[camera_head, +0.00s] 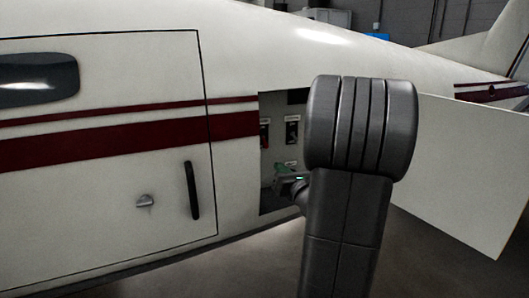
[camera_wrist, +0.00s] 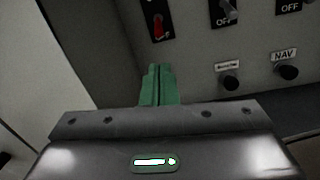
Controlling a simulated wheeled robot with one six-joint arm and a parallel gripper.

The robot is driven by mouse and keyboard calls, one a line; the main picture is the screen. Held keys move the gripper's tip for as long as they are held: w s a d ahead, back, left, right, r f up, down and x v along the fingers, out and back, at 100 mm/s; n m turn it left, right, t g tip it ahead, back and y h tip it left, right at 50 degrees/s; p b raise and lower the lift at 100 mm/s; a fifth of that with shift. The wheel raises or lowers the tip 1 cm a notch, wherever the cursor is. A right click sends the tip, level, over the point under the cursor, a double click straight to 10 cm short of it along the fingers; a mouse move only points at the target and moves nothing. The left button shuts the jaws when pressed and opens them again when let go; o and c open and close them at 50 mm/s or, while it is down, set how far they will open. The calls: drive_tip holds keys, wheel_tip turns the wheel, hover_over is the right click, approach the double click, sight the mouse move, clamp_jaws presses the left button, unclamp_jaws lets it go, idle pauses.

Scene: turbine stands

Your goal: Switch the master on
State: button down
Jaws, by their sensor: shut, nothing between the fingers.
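A red toggle switch (camera_wrist: 158,27) sits at the upper left of the panel in the wrist view, its lever pointing down over the lettering OFF. Its name plate is outside the picture, so I cannot read whether it is the master. It also shows small at the left of the recess in the head view (camera_head: 265,132). My gripper (camera_wrist: 157,72) has its green fingers shut together and empty, below the red switch in the picture; I see no contact with it. In the head view my gripper (camera_head: 284,168) is inside the recess, partly hidden by my arm.
A grey toggle (camera_wrist: 227,12) marked OFF and another toggle sit right of the red one. Two dark knobs, one the NAV knob (camera_wrist: 289,72), lie below. The recess is in the white aircraft side (camera_head: 230,75); its open hatch door (camera_head: 465,165) stands at the right.

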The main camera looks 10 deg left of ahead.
sight(265, 143)
drive_tip(key=p+x, duration=0.1)
drive_tip(key=x, duration=0.9)
drive_tip(key=shift+p, duration=0.35)
drive_tip(key=shift+r+p, duration=0.15)
drive_tip(key=shift+p, duration=0.15)
drive_tip(key=shift+r+g+p, duration=0.1)
drive_tip(key=shift+g+p, duration=0.2)
drive_tip(key=shift+p, duration=0.3)
